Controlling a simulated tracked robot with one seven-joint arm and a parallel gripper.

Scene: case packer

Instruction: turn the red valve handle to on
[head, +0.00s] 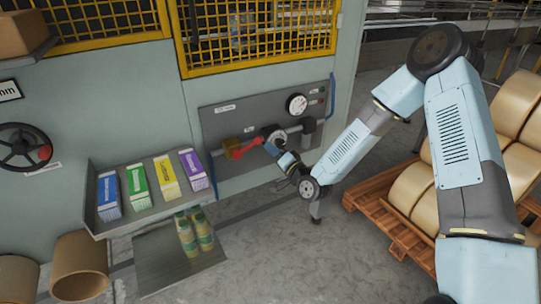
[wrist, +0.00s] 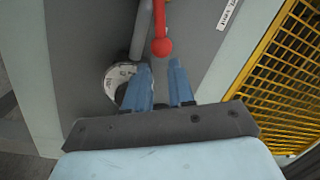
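The red valve handle (head: 250,143) lies along the grey panel, running right from the brass valve body (head: 232,149). In the wrist view, the red handle (wrist: 160,18) ends in a round red knob (wrist: 161,47) just beyond my fingertips, in line with the gap between them. My gripper (head: 272,148) is in front of the panel, close to the handle's right end. In the wrist view, my gripper (wrist: 160,70) has its two blue fingers apart, with nothing between them. I cannot tell how far the knob is in depth.
A grey pipe (wrist: 140,35) runs beside the handle. A pressure gauge (head: 296,103) is above right on the panel (head: 215,120). A yellow mesh guard (head: 255,50) is above. A tray (head: 120,228) of coloured cartons is at left; a wooden pallet (head: 375,205) with rolls is at right.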

